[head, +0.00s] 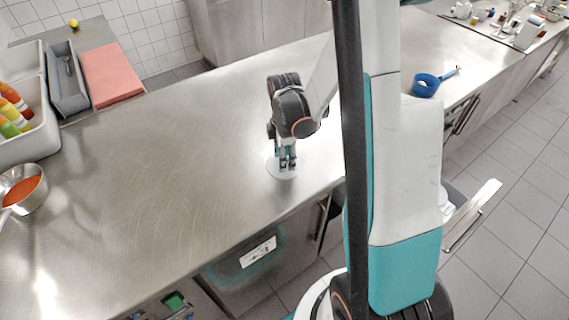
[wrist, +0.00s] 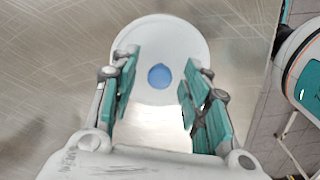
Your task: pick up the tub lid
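The tub lid (head: 276,172) is a round, whitish, thin disc lying flat on the steel counter near its front edge. In the wrist view the lid (wrist: 160,38) has a blue round spot in its middle and lies between and beyond my fingers. My gripper (head: 287,160) points down over the lid in the head view and hides part of it. In the wrist view my gripper (wrist: 156,97) has its two teal-padded fingers apart, with nothing held between them. Whether the fingertips touch the lid I cannot tell.
The steel counter (head: 150,170) is bare around the lid. A pan of red sauce (head: 22,188), a white bin with bottles (head: 40,140) and a red board (head: 110,73) are at the left. A blue ladle-like item (head: 425,86) lies right of my arm. An open drawer (head: 470,215) juts out at the right.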

